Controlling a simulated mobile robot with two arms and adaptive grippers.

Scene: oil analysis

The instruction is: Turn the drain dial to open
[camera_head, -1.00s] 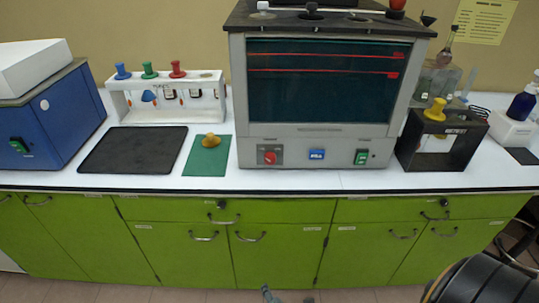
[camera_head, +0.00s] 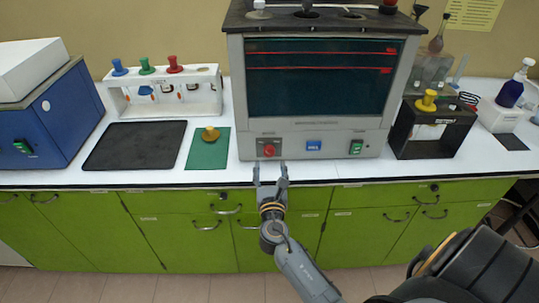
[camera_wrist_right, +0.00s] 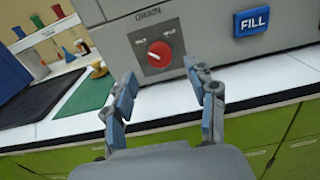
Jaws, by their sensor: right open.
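The drain dial (camera_head: 269,150) is a red round knob on the lower left front panel of the grey machine (camera_head: 400,100). In the right wrist view the dial (camera_wrist_right: 159,53) sits under the word DRAIN, with a pale pointer mark tilted toward the upper left. My right gripper (camera_head: 270,170) is open and empty, just below and in front of the dial. In the right wrist view its two fingers (camera_wrist_right: 165,100) are spread apart below the dial, not touching it. My left gripper does not show.
A blue FILL button (camera_head: 314,146) and a green switch (camera_head: 356,147) are right of the dial. A green mat (camera_head: 207,155) with a yellow-brown knobbed piece (camera_head: 210,134) lies to the left. A black holder (camera_head: 434,148) stands to the right. The counter's front strip is clear.

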